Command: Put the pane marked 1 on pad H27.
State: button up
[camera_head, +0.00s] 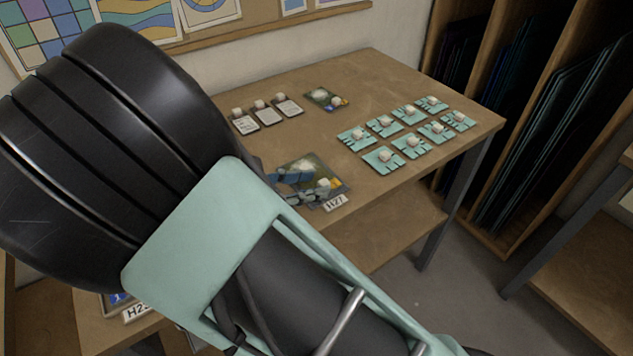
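Pad H27 (340,188) lies near the front edge of the table, with its white label (335,202) at the front. It bears a dark green and brown picture, and two pale knobs show on it. Grey-blue shapes over its left part may be the fingers of my gripper, but I cannot tell them from the picture. My arm hides most of that side. I cannot read a mark 1 on any pane. Several teal panes (383,160) with pale knobs lie in rows on the table's right.
A small picture pad (325,98) with pale knobs lies at the table's back. Another pad, its label partly hidden (135,312), shows at lower left beneath my arm. A rack of dark sheets (545,130) stands at right. Bare table (390,75) lies behind the teal panes.

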jog(key=v, duration=0.9)
jog(key=shift+s+a+r+p, duration=0.2)
jog(key=shift+a+p, duration=0.1)
